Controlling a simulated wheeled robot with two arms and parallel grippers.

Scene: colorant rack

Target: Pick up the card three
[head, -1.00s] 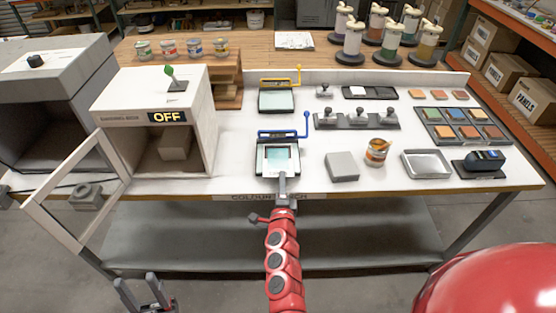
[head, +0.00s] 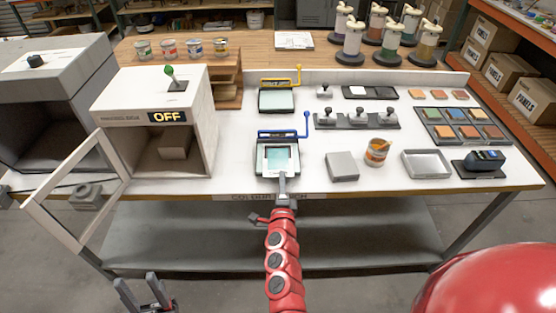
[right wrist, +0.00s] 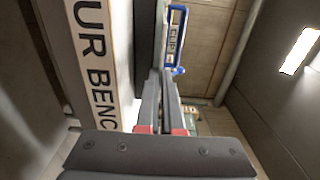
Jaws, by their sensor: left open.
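A pale card with a teal patch (head: 279,160) lies at the blue-handled clip stand (head: 263,148) near the bench's front edge. I cannot read a number on it. My right gripper (head: 283,178) reaches over the front edge to the card's near side. In the right wrist view its fingers (right wrist: 162,85) are close together, with the blue clip part (right wrist: 176,38) beyond them. Whether they hold the card's edge is unclear. My left gripper (head: 143,286) is open and empty, low in front of the bench at the left.
A second stand with a yellow handle (head: 277,99) is behind. A grey block (head: 342,166), an orange-labelled can (head: 376,152) and a metal tray (head: 427,164) stand to the right. A white booth (head: 150,98) marked OFF, its door open, is at the left.

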